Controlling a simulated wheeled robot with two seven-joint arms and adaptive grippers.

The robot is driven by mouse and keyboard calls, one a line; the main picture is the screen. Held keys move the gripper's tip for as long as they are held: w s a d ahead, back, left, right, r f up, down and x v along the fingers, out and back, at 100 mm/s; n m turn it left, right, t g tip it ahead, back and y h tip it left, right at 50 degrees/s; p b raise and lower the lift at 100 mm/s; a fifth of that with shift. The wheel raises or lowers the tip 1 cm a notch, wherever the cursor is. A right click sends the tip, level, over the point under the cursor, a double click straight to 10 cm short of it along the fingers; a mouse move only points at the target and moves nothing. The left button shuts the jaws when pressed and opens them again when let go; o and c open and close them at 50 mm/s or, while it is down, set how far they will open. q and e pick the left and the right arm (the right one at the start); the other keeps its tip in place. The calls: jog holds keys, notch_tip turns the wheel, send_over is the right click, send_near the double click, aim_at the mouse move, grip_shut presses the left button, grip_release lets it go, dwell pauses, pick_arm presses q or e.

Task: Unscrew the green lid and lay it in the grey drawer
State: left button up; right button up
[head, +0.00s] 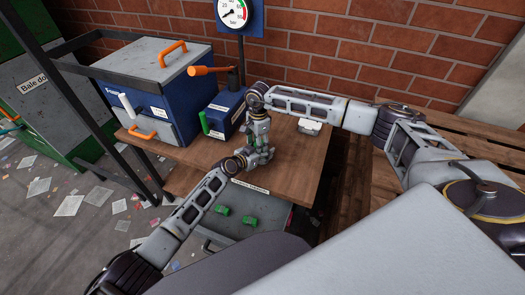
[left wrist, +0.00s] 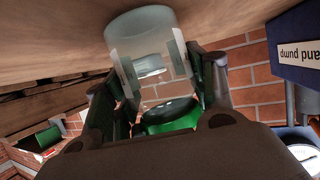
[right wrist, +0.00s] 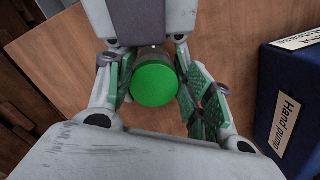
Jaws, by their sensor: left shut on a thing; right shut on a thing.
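A clear jar (left wrist: 150,60) shows in the left wrist view, which sees it upside down. My left gripper (head: 262,158) is shut on the jar from the side, its green-padded fingers (left wrist: 165,80) on either side of it. The green lid (right wrist: 155,85) is at the jar's mouth and also shows in the left wrist view (left wrist: 170,117). My right gripper (right wrist: 160,90) points down from above and is shut on the lid. In the head view the grippers mostly hide jar and lid. The grey drawer (head: 268,210) is open below the table's front edge, with two small green pieces above its floor.
A blue hand pump (head: 222,113) with an orange lever stands left of the grippers. A small white object (head: 310,126) lies at the back right. The wooden table (head: 210,160) is bare at the front left.

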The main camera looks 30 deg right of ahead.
jog(key=shift+o, duration=0.3)
jog(key=d, duration=0.1)
jog(key=d+f+n, duration=0.1)
jog(key=d, duration=0.1)
jog(key=shift+d+n+h, duration=0.25)
jog(key=shift+n+h, duration=0.05)
jog(key=shift+h, duration=0.1)
jog(key=shift+s+n, duration=0.1)
jog(key=shift+n, duration=0.5)
jog(key=shift+c, duration=0.8)
jog(key=o, duration=1.3)
jog(key=shift+a+r, duration=0.15)
jog(key=shift+r, duration=0.1)
jog(key=shift+w+a+r, duration=0.1)
jog(key=shift+r, duration=0.45)
jog(key=shift+w+a+r, duration=0.1)
jog(key=shift+r, duration=1.9)
